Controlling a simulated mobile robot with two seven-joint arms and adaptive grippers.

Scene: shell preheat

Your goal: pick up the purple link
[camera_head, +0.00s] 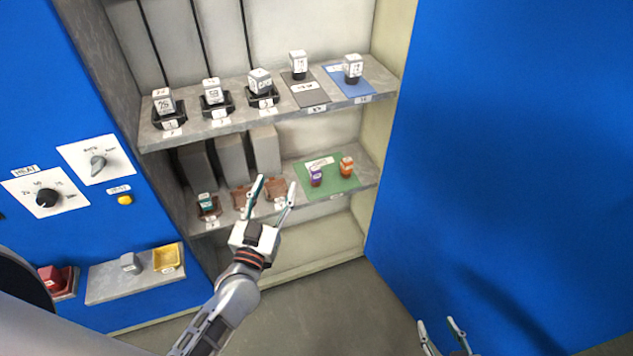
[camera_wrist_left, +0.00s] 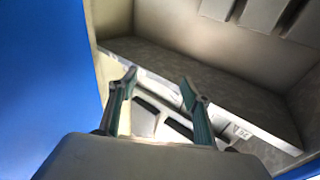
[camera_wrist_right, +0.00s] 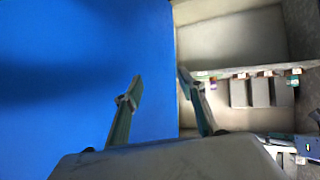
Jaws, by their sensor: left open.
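The purple link (camera_head: 316,176) is a small purple piece with a pale labelled top. It stands on the green mat (camera_head: 345,184) on the lower shelf, left of an orange piece (camera_head: 346,166). My left gripper (camera_head: 272,188) is open and empty, in front of the lower shelf and left of the purple link, apart from it. In the left wrist view its fingers (camera_wrist_left: 158,88) are spread with nothing held between them. My right gripper (camera_head: 440,326) is low at the bottom right, far from the shelf. In the right wrist view its fingers (camera_wrist_right: 157,90) are apart and empty.
The upper shelf (camera_head: 235,122) overhangs the lower one and carries several labelled blocks. Brown holders (camera_head: 276,190) and a dark green piece (camera_head: 206,200) stand left of the mat. A blue wall (camera_head: 500,150) closes the right side. A side ledge (camera_head: 115,283) holds a yellow tray (camera_head: 166,258).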

